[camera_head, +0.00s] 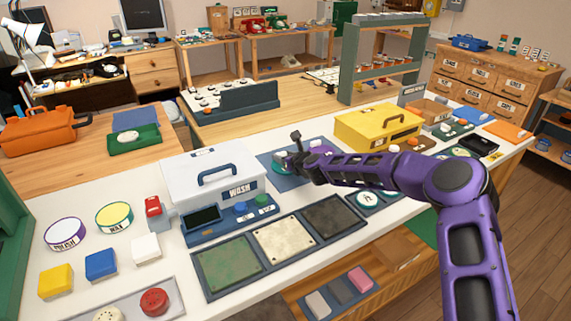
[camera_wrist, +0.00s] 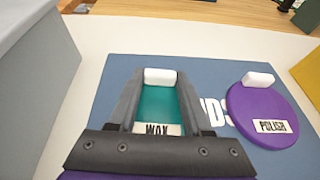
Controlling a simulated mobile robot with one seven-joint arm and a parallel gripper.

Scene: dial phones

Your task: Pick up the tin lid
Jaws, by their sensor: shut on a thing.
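A teal tin lid (camera_wrist: 158,105) labelled WAX, with a white knob (camera_wrist: 160,77) on top, is between my fingers in the wrist view. My gripper (camera_wrist: 159,84) is shut on it at the knob. Its edges are hidden by my fingers, and I cannot tell whether it touches the blue mat (camera_wrist: 112,72). A purple lid (camera_wrist: 262,112) labelled POLISH, also with a white knob, lies on the mat to the right. In the head view my gripper (camera_head: 286,160) is over the mat (camera_head: 268,168). Two round tins, POLISH (camera_head: 66,234) and WAX (camera_head: 114,217), stand on the left.
A white WASH case (camera_head: 205,190) stands close on the left of my gripper. A yellow case (camera_head: 375,128) stands to the right. Colored panels (camera_head: 283,243) lie in front. Blocks and a red round object (camera_head: 155,301) occupy the front left.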

